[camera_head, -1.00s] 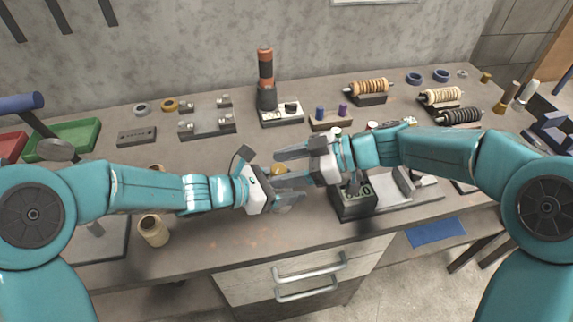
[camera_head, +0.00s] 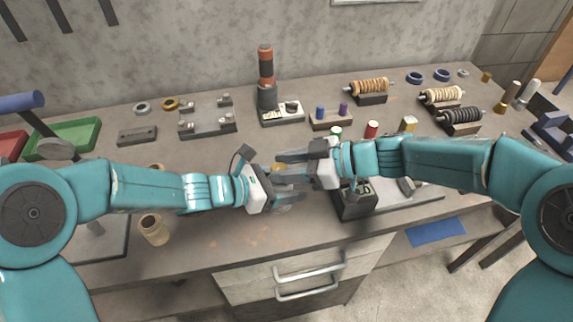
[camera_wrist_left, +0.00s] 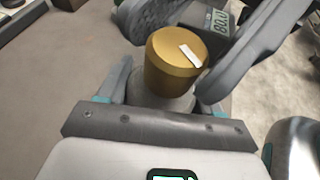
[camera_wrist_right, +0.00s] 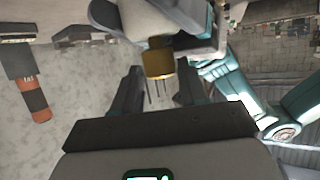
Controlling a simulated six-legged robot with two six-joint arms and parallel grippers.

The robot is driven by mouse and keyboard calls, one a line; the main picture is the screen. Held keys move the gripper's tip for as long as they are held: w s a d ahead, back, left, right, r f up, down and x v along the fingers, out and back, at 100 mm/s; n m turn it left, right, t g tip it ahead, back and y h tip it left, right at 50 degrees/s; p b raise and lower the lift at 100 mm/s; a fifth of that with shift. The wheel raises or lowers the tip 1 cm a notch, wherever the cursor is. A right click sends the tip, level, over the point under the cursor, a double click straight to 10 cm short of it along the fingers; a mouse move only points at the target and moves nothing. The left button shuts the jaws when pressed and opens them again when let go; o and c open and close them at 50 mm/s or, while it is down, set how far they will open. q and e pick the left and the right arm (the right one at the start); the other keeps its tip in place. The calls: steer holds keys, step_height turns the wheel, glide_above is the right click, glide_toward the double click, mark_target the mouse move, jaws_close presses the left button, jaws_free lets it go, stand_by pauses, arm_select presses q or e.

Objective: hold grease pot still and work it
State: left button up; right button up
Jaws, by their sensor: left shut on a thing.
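The grease pot has a gold lid (camera_wrist_left: 178,55) with a white mark on top and a grey body below it. It is between the fingers of my left gripper (camera_wrist_left: 165,95), which is shut on the body. In the head view the lid (camera_head: 278,168) is partly hidden by the grippers. My right gripper (camera_wrist_right: 158,85) is open, facing the lid. In the right wrist view the lid sits between its fingertips with gaps on both sides. In the left wrist view the right gripper's fingers lie around the lid, apparently without touching it.
A dark box (camera_head: 355,203) stands on the bench close below my right gripper. A beige spool (camera_head: 152,230) stands near the front left. Behind are a black-and-orange tool (camera_head: 266,75), a metal fixture (camera_head: 207,122) and a green tray (camera_head: 68,138). The bench between them is partly clear.

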steer(key=shift+o, duration=0.8)
steer(key=v, duration=1.2)
steer(key=shift+c, duration=1.3)
steer(key=x, duration=1.2)
